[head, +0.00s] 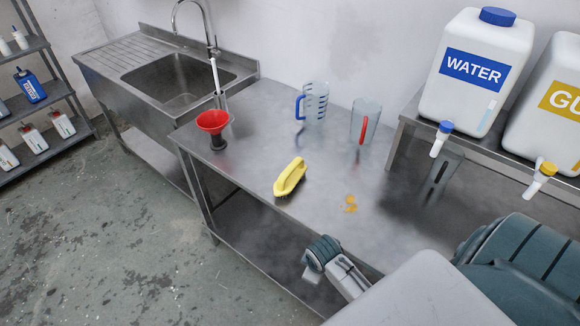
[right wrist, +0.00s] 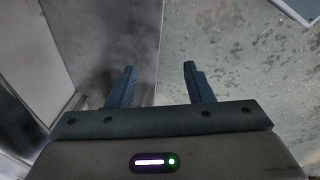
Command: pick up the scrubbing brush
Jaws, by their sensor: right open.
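The yellow scrubbing brush (head: 291,177) lies on the steel table (head: 262,140) near its front edge, with dark bristles along its underside. My right gripper (right wrist: 158,84) shows in the right wrist view with its two dark blue fingers apart and nothing between them. The brush is not in that view. In the head view my right arm comes in from the lower right, and its outer part is in front of the table's front edge, below the brush and apart from it. My left gripper is in neither view.
A red funnel (head: 212,121) stands left of the brush. Two measuring jugs, blue-handled (head: 315,101) and red-handled (head: 371,112), stand behind it. A WATER canister (head: 475,75) stands on a raised shelf. Table around the brush is clear.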

